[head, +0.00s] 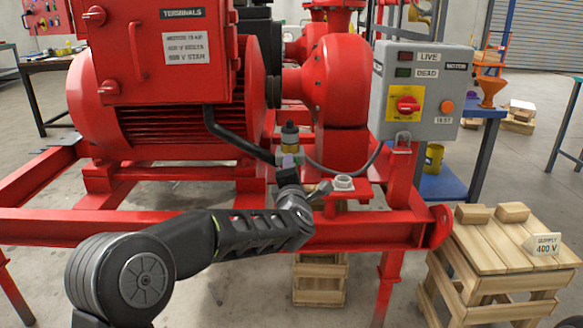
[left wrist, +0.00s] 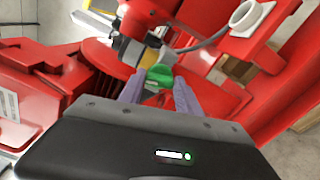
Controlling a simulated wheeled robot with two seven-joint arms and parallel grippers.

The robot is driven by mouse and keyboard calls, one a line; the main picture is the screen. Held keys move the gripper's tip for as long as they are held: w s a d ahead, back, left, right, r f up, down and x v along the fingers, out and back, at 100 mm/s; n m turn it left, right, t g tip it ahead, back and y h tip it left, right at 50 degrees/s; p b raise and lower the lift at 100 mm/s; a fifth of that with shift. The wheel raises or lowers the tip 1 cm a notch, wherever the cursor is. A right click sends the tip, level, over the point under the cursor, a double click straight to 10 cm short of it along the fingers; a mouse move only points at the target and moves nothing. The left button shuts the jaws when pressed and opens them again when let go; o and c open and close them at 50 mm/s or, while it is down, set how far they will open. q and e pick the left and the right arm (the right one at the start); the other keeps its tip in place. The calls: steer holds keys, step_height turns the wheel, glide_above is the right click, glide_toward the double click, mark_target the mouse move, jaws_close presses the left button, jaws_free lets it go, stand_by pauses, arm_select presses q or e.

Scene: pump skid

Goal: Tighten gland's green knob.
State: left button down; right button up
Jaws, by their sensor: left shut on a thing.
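The green knob (left wrist: 158,76) sits between the two purple fingertips of my left gripper (left wrist: 155,88) in the left wrist view. The fingers are shut on it from both sides. In the head view my left gripper (head: 291,161) is beside the pump, just below a brass-coloured fitting with a dark top (head: 289,139). The knob is mostly hidden there by the fingers and wrist. A yellow-and-grey fitting (left wrist: 130,48) stands close to the knob in the left wrist view. My right gripper is in neither view.
The red motor with its terminal box (head: 165,50) stands behind my left arm. The red pump casing (head: 335,90), a black cable (head: 235,136) and a white ring fitting (head: 343,182) are close to the gripper. A grey switch box (head: 420,90) and wooden crate (head: 490,255) are at right.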

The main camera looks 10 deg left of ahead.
arm_select(q)
steer(key=shift+d+f+m+p, duration=0.1)
steer(key=shift+m+p, duration=0.85)
steer(key=shift+m, duration=1.35)
steer(key=shift+f+m+p, duration=0.1)
steer(key=shift+m+p, duration=0.85)
steer(key=shift+m, duration=1.35)
steer(key=c, duration=0.8)
jaws_free()
steer(key=shift+c, duration=0.2)
steer(key=shift+s, duration=0.1)
steer(key=v, duration=0.7)
steer(key=shift+s+p, duration=0.3)
steer(key=shift+p, duration=0.15)
steer(key=shift+d, duration=0.1)
